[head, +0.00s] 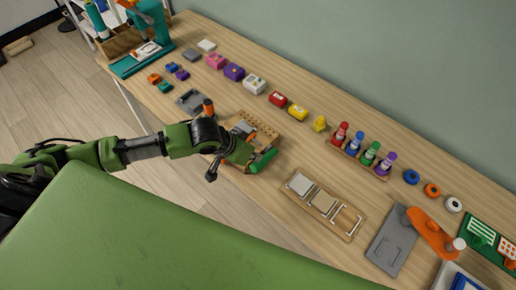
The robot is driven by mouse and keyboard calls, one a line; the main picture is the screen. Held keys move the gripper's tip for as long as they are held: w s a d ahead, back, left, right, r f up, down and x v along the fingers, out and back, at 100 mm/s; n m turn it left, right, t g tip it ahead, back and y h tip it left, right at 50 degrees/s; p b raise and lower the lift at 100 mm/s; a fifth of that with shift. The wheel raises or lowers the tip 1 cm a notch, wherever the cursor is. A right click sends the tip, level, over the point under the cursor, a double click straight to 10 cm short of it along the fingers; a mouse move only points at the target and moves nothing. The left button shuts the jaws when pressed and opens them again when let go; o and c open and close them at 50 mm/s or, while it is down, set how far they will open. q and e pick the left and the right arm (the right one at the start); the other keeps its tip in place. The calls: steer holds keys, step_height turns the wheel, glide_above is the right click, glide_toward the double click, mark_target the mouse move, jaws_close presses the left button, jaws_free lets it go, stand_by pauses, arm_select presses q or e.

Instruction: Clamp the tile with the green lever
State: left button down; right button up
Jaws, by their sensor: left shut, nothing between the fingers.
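A wooden clamping fixture (268,131) stands near the front edge of the bench in the head view. A bright green lever handle (263,161) sticks out at its front right side. A grey flat piece (243,127), which looks like the tile, shows partly on the fixture behind my arm. My left gripper (243,154) is shut and empty, over the front of the fixture and close beside the green lever. I cannot tell whether it touches the lever. It hides the lever's base and much of the fixture's front. My right gripper is not in view.
A grey tray (191,101) and an orange-topped knob (208,107) sit close behind my left wrist. Several coloured blocks and bottles line the back. Bare bench lies between the fixture and the bottle rack (375,172).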

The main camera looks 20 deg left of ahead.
arm_select(q)
steer(key=shift+s+a+f, duration=0.15)
steer(key=shift+s+f, duration=0.25)
steer(key=shift+f, duration=0.15)
steer(key=shift+s+f, duration=0.1)
steer(key=shift+s, duration=0.05)
steer(key=r+p, duration=0.2)
steer(key=p, duration=0.1)
steer(key=w+r+p, duration=0.1)
steer(key=r+p, duration=0.1)
steer(key=r, duration=0.1)
steer(key=shift+a+p, duration=0.2)
steer(key=shift+p, duration=0.2)
steer(key=shift+s+a+r+b, duration=0.1)
steer(key=shift+s+a+b, duration=0.2)
steer(key=shift+b, duration=0.35)
steer(key=b+v, duration=0.1)
steer(key=v, duration=0.7)
steer(key=shift+s, duration=0.45)
steer(key=shift+a+r, duration=0.1)
